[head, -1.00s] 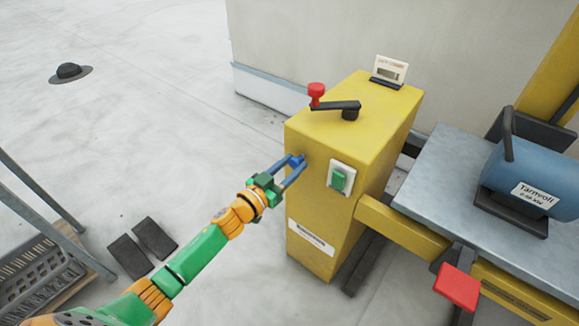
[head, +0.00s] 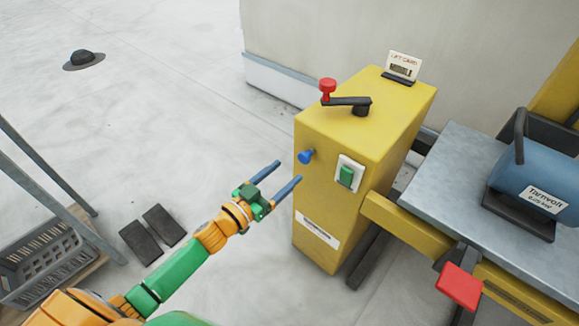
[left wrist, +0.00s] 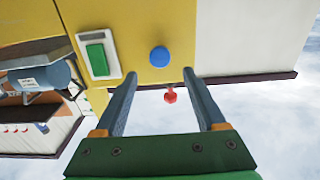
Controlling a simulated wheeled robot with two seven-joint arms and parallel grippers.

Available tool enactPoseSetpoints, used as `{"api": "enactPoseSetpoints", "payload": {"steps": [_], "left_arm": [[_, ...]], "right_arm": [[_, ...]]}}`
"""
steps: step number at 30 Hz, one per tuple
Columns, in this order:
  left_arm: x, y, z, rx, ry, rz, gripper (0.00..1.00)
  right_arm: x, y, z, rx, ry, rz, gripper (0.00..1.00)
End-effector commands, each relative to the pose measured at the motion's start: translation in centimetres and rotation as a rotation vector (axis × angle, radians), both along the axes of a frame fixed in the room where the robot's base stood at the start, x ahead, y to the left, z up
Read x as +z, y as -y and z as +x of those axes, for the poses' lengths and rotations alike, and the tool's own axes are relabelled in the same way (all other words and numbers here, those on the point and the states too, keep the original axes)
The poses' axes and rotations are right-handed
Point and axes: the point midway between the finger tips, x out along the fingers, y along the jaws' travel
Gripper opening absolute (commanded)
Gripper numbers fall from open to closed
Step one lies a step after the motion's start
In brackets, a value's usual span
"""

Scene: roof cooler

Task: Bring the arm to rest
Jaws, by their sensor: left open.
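My left gripper (head: 279,176) is open and empty in the head view, with its two blue fingers apart. It is to the left of the yellow cabinet (head: 325,215), clear of its face. A blue knob (head: 305,157) sticks out of that face, just beyond the fingertips and touching neither. In the left wrist view the blue knob (left wrist: 159,57) shows ahead, between and beyond the two fingers (left wrist: 159,75). My right gripper is in neither view.
The cabinet bears a green switch (head: 346,176), a black crank with a red grip (head: 328,86) and a card display (head: 403,67). A bench with a blue motor (head: 540,172) stands right. A grey crate (head: 45,262) stands lower left. Open floor lies left of the cabinet.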

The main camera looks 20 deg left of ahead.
Motion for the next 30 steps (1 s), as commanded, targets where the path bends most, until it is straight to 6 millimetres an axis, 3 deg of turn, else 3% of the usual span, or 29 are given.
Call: {"api": "enactPoseSetpoints", "payload": {"steps": [11,14,16,18,22,25,30], "left_arm": [[-0.6,-0.2,0.0,0.009,-0.014,0.003,0.73],[-5.4,-1.6,-0.6,0.081,-0.126,0.034,0.73],[-11.6,-3.1,-2.5,0.157,-0.279,0.081,0.73],[-18.4,-4.3,-6.0,0.219,-0.463,0.141,0.73],[-28.0,-4.7,-14.4,0.261,-0.779,0.246,0.73],[-32.7,-4.1,-21.0,0.250,-0.977,0.307,0.73],[-37.0,-2.3,-31.1,0.188,-1.247,0.381,0.73]], "right_arm": [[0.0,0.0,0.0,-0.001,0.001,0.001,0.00],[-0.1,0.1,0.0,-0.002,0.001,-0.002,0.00],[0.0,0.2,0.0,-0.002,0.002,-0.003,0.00],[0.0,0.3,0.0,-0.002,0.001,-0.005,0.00],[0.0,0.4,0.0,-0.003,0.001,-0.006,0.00],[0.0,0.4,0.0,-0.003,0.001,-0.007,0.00],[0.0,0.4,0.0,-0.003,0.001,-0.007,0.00]]}}
